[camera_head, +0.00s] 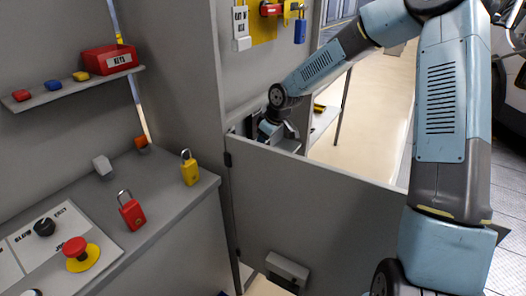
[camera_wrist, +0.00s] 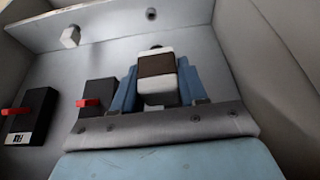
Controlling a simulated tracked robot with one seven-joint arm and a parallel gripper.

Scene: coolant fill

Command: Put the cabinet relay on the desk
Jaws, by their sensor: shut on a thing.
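My gripper (camera_wrist: 158,84) is shut on the relay (camera_wrist: 156,66), a pale block with a dark brown band, in the wrist view. Its blue fingers stand on both sides of the block. The relay is in front of a grey panel inside the cabinet; I cannot tell whether it still touches the panel. In the head view my gripper (camera_head: 268,129) is inside the cabinet, behind the top edge of its grey door (camera_head: 310,205), and the relay cannot be made out. A grey desk-like top (camera_head: 160,205) is at the left.
Two black switches with red levers, one at far left (camera_wrist: 30,115) and one beside my gripper (camera_wrist: 98,97), are on the panel. A red padlock (camera_head: 132,213), a yellow padlock (camera_head: 190,170) and a red stop button (camera_head: 78,252) occupy the left top. Bare space lies between them.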

